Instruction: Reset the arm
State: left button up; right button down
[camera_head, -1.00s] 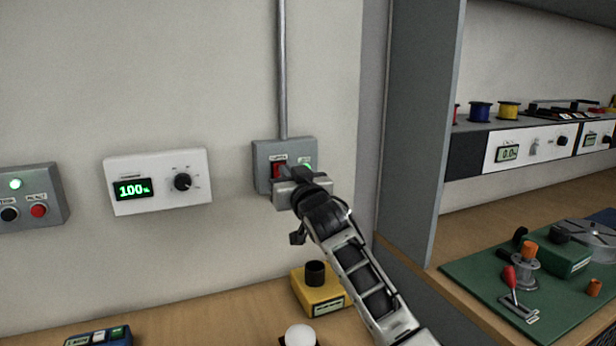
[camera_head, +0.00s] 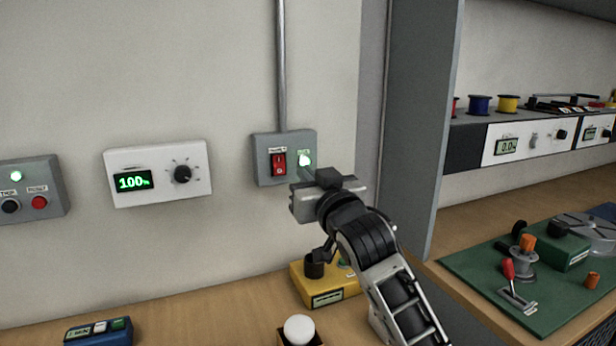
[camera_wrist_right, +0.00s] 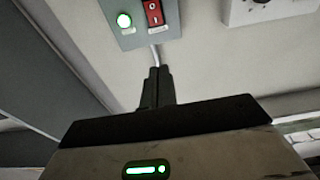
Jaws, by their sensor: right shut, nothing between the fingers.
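My right gripper (camera_head: 306,172) is in front of the wall, just below and right of the grey switch box (camera_head: 263,172). Its fingers are together and empty in the right wrist view (camera_wrist_right: 155,72). The box carries a red rocker switch (camera_head: 279,163) and a lit green lamp (camera_head: 305,160). Both also show at the top of the right wrist view, the switch (camera_wrist_right: 153,12) right of the lamp (camera_wrist_right: 124,20). The fingertips look apart from the switch. My left gripper is not in view.
A white panel (camera_head: 207,160) with a 100% display and knob is on the wall at left. A yellow box (camera_head: 325,299), a white dome (camera_head: 299,329) and a blue box (camera_head: 85,333) stand on the bench below. A grey partition (camera_head: 420,130) rises at right, beside a green mat (camera_head: 480,272).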

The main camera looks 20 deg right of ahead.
jog(key=s+f+g, duration=0.4)
jog(key=s+f, duration=0.2)
jog(key=f, duration=0.5)
jog(key=s+f+g, duration=0.3)
jog(key=s+f, duration=0.4)
jog(key=f, duration=0.4)
jog(key=s+f+n+g, duration=0.1)
jog(key=s+f+g, duration=0.4)
jog(key=s, duration=0.7)
jog(key=s+f+g, duration=0.4)
jog(key=s+f, duration=0.3)
jog(key=s, duration=0.4)
jog(key=w+a+f+n+t+y, duration=0.1)
jog(key=w+a+f+t+y, duration=0.1)
jog(key=w+a+f+t, duration=0.3)
notch_tip(320, 180, down, 2)
jog(key=shift+w+f+t, duration=0.1)
jog(key=shift+w+t, duration=0.2)
jog(key=shift+t, duration=0.6)
